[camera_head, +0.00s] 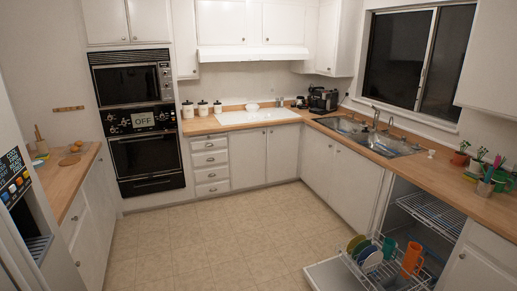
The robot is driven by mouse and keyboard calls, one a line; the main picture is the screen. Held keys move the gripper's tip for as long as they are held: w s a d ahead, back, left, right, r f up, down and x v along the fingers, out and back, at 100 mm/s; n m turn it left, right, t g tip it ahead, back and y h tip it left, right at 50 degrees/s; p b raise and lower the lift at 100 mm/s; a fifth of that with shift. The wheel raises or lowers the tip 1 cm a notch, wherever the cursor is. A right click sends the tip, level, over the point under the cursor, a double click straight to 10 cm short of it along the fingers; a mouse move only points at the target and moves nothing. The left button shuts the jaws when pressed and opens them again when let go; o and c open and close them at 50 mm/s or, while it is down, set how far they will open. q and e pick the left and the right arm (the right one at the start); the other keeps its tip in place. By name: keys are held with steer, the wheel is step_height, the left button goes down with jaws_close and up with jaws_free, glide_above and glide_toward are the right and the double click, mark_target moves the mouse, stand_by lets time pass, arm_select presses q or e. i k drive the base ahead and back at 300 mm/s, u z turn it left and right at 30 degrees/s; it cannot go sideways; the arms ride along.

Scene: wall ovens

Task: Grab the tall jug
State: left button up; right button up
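A tall orange jug (411,261) stands in the pulled-out lower rack (428,281) of the open dishwasher at the lower right of the head view. Its handle side faces right. Beside it to the left are a teal cup (389,246) and several upright plates (366,255) in green, yellow, blue and white. Neither of my grippers shows in the head view.
The dishwasher door (325,274) is folded down over the floor, and an upper rack (432,212) sits above. The counter (455,190) with potted plants (460,156) runs along the right. The tiled floor (220,245) is clear. Wall ovens (140,120) stand at the back left.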

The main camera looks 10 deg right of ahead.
mark_target(414, 250)
steer(key=i, duration=1.4)
steer(key=z, duration=1.35)
